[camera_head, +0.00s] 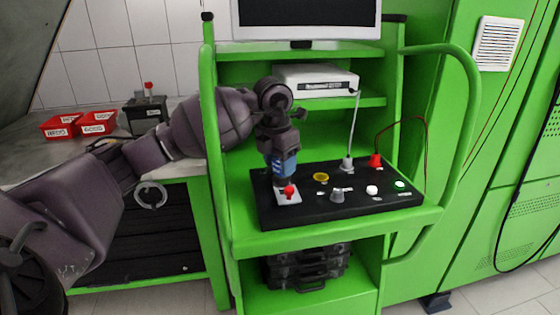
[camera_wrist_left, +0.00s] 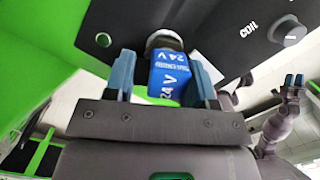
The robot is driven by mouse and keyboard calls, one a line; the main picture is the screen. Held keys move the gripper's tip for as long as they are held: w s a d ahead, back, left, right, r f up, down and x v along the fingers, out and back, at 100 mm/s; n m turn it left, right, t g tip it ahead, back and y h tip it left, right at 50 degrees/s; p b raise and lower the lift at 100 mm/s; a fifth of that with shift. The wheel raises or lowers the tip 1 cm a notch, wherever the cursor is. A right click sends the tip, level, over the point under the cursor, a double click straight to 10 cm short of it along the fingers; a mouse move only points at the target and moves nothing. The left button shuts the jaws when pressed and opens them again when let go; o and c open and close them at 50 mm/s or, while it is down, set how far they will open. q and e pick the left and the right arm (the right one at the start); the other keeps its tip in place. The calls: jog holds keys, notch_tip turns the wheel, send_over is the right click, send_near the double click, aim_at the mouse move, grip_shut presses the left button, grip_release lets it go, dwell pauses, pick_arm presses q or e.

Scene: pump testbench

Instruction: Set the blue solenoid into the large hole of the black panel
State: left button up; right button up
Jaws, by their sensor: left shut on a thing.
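The blue solenoid (camera_head: 286,167) is upright over the back left part of the black panel (camera_head: 270,215). My left gripper (camera_head: 283,155) is shut on it from above. In the left wrist view the solenoid (camera_wrist_left: 167,78) shows its 24 V label between the two fingers of the left gripper (camera_wrist_left: 163,85). Its pale round end (camera_wrist_left: 164,41) is at or very near the panel face (camera_wrist_left: 205,18). I cannot tell whether that end is in a hole; the large hole is not visible. My right gripper (camera_wrist_left: 294,81) shows small at the right of the left wrist view; its jaw state is unclear.
A red button (camera_head: 289,190) on a white plate stands just in front of the solenoid. A yellow ring (camera_head: 321,177), a grey knob (camera_head: 338,195) and a cable plug (camera_head: 347,163) are farther right. Red bins (camera_head: 98,122) stand on the left bench.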

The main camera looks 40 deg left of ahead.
pick_arm(q)
jog(key=shift+f, duration=0.85)
pick_arm(e)
jog(key=shift+s+a+f, duration=0.1)
jog(key=shift+s+f, duration=0.05)
jog(key=shift+f, duration=0.25)
pick_arm(q)
jog(key=o, duration=1.3)
jog(key=shift+c, duration=0.2)
jog(key=shift+r, duration=0.15)
pick_arm(e)
jog(key=shift+r, duration=0.1)
